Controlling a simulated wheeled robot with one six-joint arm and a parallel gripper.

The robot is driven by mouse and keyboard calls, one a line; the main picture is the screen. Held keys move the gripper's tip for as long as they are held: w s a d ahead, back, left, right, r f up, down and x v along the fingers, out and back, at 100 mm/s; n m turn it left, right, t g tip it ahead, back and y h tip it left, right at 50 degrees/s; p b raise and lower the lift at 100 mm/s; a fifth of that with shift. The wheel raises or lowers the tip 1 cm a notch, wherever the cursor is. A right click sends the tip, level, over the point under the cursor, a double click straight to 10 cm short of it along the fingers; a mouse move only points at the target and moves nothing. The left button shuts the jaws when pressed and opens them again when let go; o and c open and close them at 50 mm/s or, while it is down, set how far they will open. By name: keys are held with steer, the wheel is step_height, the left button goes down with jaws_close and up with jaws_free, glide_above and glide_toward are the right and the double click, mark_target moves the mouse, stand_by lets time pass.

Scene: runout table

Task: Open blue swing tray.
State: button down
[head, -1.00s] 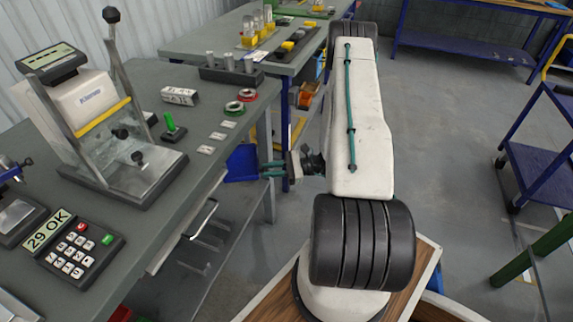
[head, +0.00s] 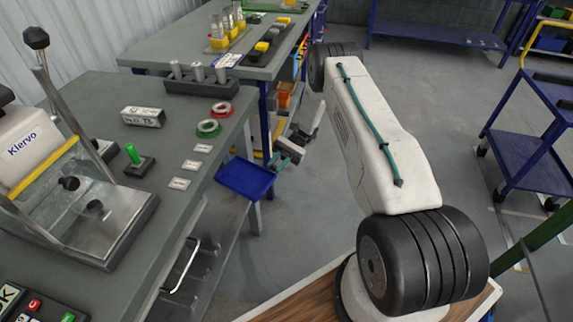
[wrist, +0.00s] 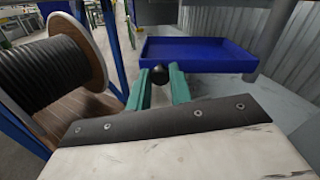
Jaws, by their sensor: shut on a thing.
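The blue swing tray (head: 245,178) sticks out from under the right edge of the grey bench in the head view. It is shallow and looks empty in the wrist view (wrist: 205,50). A round black knob (wrist: 159,74) is at the tray's near side. My gripper (wrist: 160,82) has its green fingers on either side of the knob and is shut on it. In the head view my gripper (head: 280,158) is at the tray's right corner; the knob is hidden there.
The grey bench (head: 208,155) carries a press-like machine (head: 80,200), a green-handled block (head: 137,160) and rolls of tape. A drawer handle (head: 186,268) juts out below it. A cable reel (wrist: 55,65) stands at left in the wrist view.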

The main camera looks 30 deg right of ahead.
steer(key=shift+w+d+n+g, duration=0.1)
steer(key=shift+w+n+g, duration=0.2)
steer(key=shift+w+g, duration=0.15)
steer(key=c, duration=1.3)
jaws_free()
steer(key=shift+o, duration=0.2)
steer(key=shift+d, duration=0.1)
